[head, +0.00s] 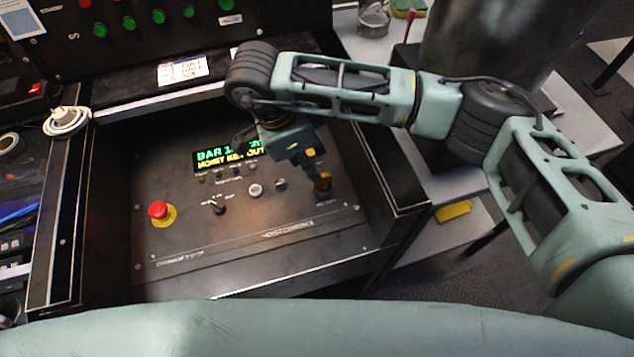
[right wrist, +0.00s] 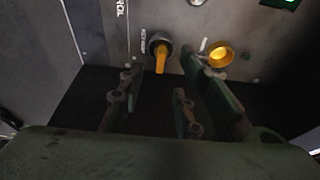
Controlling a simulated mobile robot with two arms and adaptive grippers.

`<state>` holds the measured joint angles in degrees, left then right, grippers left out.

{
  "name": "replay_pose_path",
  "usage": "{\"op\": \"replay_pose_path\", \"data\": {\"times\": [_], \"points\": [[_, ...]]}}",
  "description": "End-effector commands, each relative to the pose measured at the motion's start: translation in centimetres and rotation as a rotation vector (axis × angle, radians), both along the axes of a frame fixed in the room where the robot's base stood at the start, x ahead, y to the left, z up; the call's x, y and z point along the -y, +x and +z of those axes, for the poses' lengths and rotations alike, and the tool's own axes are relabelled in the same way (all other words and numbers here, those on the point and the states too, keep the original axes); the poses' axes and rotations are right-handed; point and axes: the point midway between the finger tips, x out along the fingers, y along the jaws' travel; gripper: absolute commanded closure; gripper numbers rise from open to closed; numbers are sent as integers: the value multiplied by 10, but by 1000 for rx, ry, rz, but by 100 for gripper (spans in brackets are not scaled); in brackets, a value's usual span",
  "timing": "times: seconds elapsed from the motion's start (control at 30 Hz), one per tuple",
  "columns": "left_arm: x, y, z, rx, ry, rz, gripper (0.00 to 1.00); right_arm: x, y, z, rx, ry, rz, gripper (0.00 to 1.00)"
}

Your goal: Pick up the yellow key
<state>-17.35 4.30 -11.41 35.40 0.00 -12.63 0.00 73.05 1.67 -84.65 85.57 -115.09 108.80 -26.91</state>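A flat yellow piece that looks like the yellow key (right wrist: 160,62) sticks out of a dark round socket (right wrist: 158,42) on a grey panel in the right wrist view. My right gripper (right wrist: 164,72) is open, with its fingers apart on either side of the key's line. I cannot tell whether either finger touches it. In the head view my right gripper (head: 322,188) reaches down over the right part of the console panel. The arm hides part of the panel, and I cannot make out the key clearly there. My left gripper is not in view.
A yellow round fitting (right wrist: 221,54) sits right of the socket, close to the right finger. The console (head: 200,262) carries a red mushroom button (head: 158,210), small knobs and a lit display (head: 212,155). Its raised side walls flank the panel.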

Motion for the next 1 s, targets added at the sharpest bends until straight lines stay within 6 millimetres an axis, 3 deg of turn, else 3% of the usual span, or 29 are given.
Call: {"op": "replay_pose_path", "data": {"times": [0.33,0.63,0.9,1.0], "points": [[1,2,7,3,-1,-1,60,9,3,-27,-3,-1,-2,69],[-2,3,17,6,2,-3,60,21,11,-66,-3,0,-2,69],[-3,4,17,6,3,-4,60,22,11,-70,-1,1,0,69],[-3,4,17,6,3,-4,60,22,11,-70,-1,1,0,76]]}}
